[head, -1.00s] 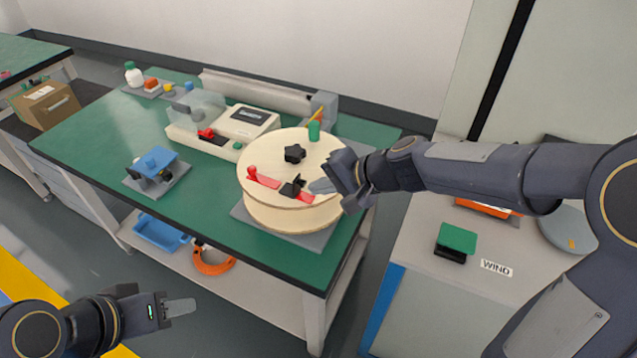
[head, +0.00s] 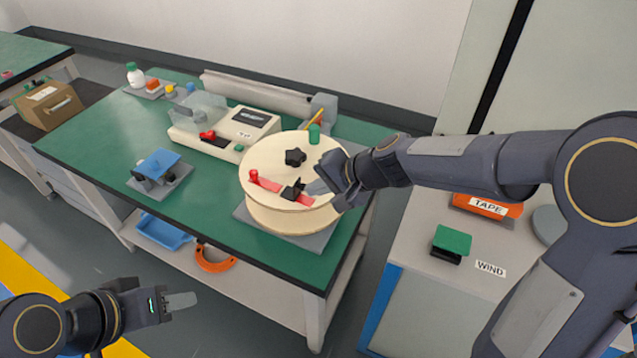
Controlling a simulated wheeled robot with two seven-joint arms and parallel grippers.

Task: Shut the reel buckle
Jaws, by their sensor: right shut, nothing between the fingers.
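The wooden reel (head: 264,158) lies flat on a grey plate on the green-topped bench. A red strap (head: 266,183) runs across its top face, with a red knob at its left end. The black buckle (head: 292,190) sits on the strap near the reel's front right; I cannot tell whether it is latched. My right gripper (head: 314,188) is shut and empty, its fingertips just right of the buckle, touching or very close to it. My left gripper (head: 182,301) hangs low in front of the bench, away from the reel; the gap between its fingers is not clear.
A white machine (head: 246,124) is behind left, a blue fixture (head: 158,164) further left. A cabinet with a green button block (head: 452,240) stands at right. Bare bench lies front left.

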